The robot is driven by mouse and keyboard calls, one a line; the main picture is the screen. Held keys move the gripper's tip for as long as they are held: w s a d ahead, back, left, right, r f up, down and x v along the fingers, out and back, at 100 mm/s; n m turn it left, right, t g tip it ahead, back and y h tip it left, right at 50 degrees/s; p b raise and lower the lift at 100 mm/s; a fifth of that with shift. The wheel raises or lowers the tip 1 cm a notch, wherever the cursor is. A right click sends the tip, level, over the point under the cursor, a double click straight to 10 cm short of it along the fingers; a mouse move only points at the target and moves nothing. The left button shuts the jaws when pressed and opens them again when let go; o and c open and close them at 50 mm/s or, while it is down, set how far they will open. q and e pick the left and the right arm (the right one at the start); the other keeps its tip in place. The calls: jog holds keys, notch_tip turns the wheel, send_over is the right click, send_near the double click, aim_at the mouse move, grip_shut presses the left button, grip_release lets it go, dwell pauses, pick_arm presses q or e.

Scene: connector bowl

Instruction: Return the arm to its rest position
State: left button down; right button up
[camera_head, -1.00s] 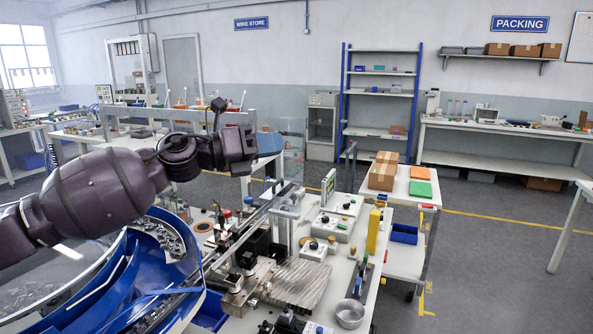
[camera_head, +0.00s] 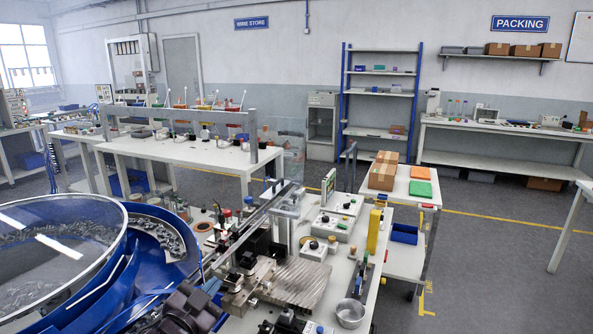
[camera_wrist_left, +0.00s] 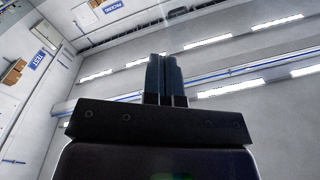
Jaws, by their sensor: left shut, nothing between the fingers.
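My left gripper (camera_head: 188,305) shows at the bottom of the head view, low in front of the blue bowl feeder (camera_head: 112,285). The rest of my left arm is out of the frame. In the left wrist view, the two dark fingers (camera_wrist_left: 166,78) lie together with nothing between them. They point up toward the ceiling, with lights and the walls behind. My right gripper is in neither view.
The workbench (camera_head: 352,275) beside the bowl holds a metal track, a ribbed metal block (camera_head: 300,282), control boxes and a metal cup (camera_head: 350,313). A trolley with cardboard boxes (camera_head: 383,172) and a blue bin (camera_head: 404,233) stands behind. Open floor lies at right.

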pick_arm(q)
jog(key=s+a+f+n+g+y, duration=0.2)
jog(key=s+a+f+n+y, duration=0.1)
jog(key=s+f, duration=0.9)
jog(key=s+a+f+n+g+y, duration=0.3)
jog(key=s+a+f+n, duration=0.2)
jog(key=s+f, duration=0.7)
jog(key=s+a, duration=0.2)
jog(key=shift+s+f+n+g, duration=0.3)
jog(key=shift+s+f, duration=0.1)
